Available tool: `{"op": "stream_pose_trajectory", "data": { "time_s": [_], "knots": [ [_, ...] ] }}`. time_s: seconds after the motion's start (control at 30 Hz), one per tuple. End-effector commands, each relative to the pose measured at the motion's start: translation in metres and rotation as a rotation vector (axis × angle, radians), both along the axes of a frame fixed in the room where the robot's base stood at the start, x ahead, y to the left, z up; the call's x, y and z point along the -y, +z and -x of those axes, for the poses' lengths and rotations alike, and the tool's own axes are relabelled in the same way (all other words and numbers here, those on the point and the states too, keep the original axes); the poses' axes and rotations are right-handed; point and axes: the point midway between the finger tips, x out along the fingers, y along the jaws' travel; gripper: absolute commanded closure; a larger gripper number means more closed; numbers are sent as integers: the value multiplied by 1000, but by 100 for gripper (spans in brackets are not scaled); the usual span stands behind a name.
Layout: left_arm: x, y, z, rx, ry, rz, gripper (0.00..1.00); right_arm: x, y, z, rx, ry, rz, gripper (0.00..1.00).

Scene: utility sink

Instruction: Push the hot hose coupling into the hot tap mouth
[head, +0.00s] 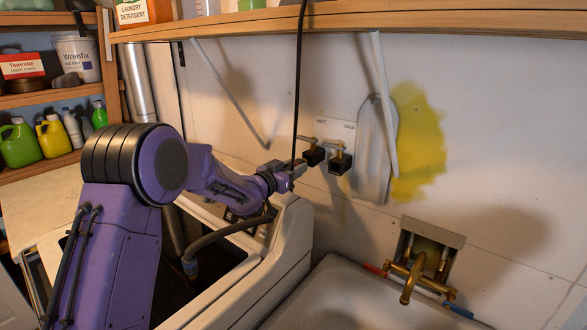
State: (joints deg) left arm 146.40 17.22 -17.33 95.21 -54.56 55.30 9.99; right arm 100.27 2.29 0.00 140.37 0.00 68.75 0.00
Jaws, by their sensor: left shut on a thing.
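My left gripper (290,172) reaches in from the left, over the washing machine, and is shut on the hose coupling. The coupling is small and mostly hidden by the gripper and wrist. A grey hose (225,232) curves up from the machine and passes behind my wrist. The hot tap (313,153), a dark block with a brass handle under the "HOT" label, is on the wall just right of and slightly above the gripper. I cannot tell whether coupling and tap mouth touch. The cold tap (339,162) is just right of it. My right gripper is not in view.
A black cord (299,75) hangs from the wooden shelf (400,22) down beside the gripper. The white washing machine (275,255) stands below the arm. A sink (350,300) with a brass faucet (411,282) is at lower right. An ironing board (374,150) hangs right of the taps.

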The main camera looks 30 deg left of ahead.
Motion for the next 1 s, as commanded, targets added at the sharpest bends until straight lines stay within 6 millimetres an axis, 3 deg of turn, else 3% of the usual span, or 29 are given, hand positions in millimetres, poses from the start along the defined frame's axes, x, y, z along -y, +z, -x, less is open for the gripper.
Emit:
{"op": "stream_pose_trajectory", "data": {
  "time_s": [1.0],
  "knots": [
    [2,0,-23,0,0,0,100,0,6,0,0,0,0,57]
  ]
}}
